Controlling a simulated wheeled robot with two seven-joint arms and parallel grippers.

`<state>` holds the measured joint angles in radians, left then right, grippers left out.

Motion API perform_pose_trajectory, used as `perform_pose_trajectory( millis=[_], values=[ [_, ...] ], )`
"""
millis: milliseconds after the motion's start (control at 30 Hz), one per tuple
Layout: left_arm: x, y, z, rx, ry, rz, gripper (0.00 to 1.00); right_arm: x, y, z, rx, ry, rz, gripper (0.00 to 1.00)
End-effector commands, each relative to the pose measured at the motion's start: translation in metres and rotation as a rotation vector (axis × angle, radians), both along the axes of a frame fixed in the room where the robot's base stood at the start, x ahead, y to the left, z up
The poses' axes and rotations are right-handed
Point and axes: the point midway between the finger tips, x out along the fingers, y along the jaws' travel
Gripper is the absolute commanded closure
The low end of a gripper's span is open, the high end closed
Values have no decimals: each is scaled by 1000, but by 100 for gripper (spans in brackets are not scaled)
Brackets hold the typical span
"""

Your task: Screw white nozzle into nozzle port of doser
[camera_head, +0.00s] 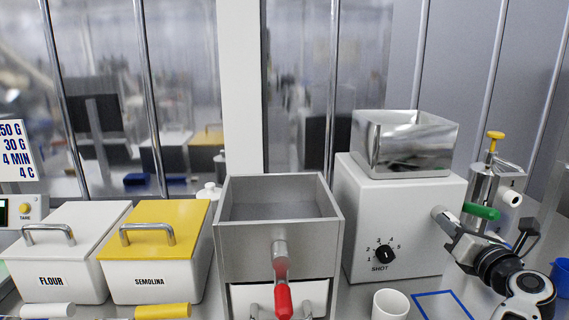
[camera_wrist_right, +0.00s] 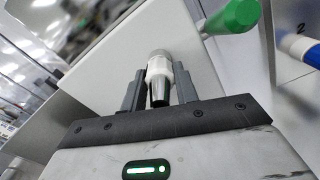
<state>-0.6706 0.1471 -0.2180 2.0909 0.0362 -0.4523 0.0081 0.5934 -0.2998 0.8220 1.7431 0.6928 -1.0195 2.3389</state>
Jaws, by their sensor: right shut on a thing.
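The doser (camera_head: 362,215) is a white box with a SHOT dial (camera_head: 384,254) on its front and a shiny metal hopper (camera_head: 405,145) on top. My right gripper (camera_head: 449,222) is at the doser's right side, shut on the white nozzle (camera_head: 439,212). In the right wrist view the nozzle (camera_wrist_right: 160,68) stands between both fingers, its dark narrow end towards the palm. Its far end meets or nearly meets the doser's white face (camera_wrist_right: 125,55). The port is hidden behind the nozzle, so I cannot tell how far it is threaded in. My left gripper is not in view.
A green handle (camera_head: 481,211) on a metal cylinder machine (camera_head: 482,186) is close beside my right gripper. A white cup (camera_head: 390,304) and a blue outlined square (camera_head: 442,305) are in front. The grey bin with a red handle (camera_head: 283,298) and the flour and semolina boxes stand left.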

Motion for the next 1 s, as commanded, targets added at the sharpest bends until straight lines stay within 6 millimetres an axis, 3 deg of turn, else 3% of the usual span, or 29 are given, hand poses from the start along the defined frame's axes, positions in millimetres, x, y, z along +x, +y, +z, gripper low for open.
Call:
perform_pose_trajectory(
  millis=[167, 333, 367, 433, 633, 700, 1000],
  values=[
    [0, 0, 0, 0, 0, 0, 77, 0, 0, -1, 17, 3, 1, 98],
    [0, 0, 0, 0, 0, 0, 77, 1, 0, 0, 217, 17, 1, 98],
    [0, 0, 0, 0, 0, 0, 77, 0, 0, -1, 216, 18, 0, 65],
    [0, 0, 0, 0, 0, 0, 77, 0, 0, -1, 211, 18, 1, 45],
    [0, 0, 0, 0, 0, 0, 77, 0, 0, 0, 208, 17, 0, 45],
    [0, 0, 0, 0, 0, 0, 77, 0, 0, -1, 208, 17, 0, 34],
    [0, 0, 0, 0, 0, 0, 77, 0, 0, 0, 206, 16, 0, 34]
  ],
)
